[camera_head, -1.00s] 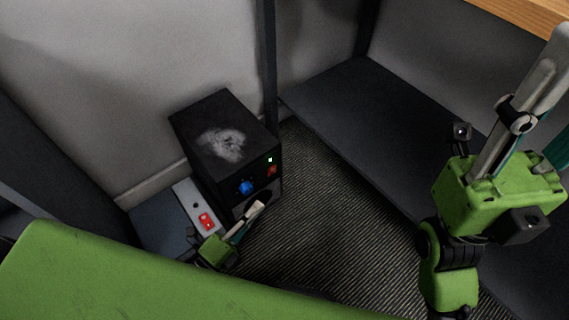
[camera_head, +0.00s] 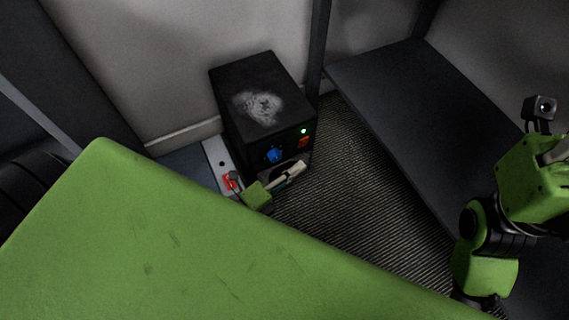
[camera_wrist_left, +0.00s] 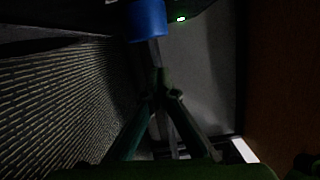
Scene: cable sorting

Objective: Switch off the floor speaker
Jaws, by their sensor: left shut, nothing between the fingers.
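The floor speaker is a black box (camera_head: 240,118) with a pale smudge on top. Its front has a blue knob (camera_head: 274,155), a lit green light (camera_head: 304,131) and a red switch (camera_head: 303,142). My left gripper (camera_head: 299,167) is shut and empty, low in front of the speaker, below the knob and red switch. In the left wrist view its fingers come together just below the blue knob (camera_wrist_left: 147,20), with the green light (camera_wrist_left: 181,18) at the top; contact cannot be told. My right gripper (camera_head: 558,152) is cut off at the right edge, away from the speaker.
A pale power strip (camera_head: 214,156) with a red switch (camera_head: 230,181) lies left of the speaker, close to my left wrist. A dark shelf (camera_head: 410,110) and a post (camera_head: 318,45) stand to the right. Striped carpet (camera_head: 350,190) is clear between the speaker and shelf.

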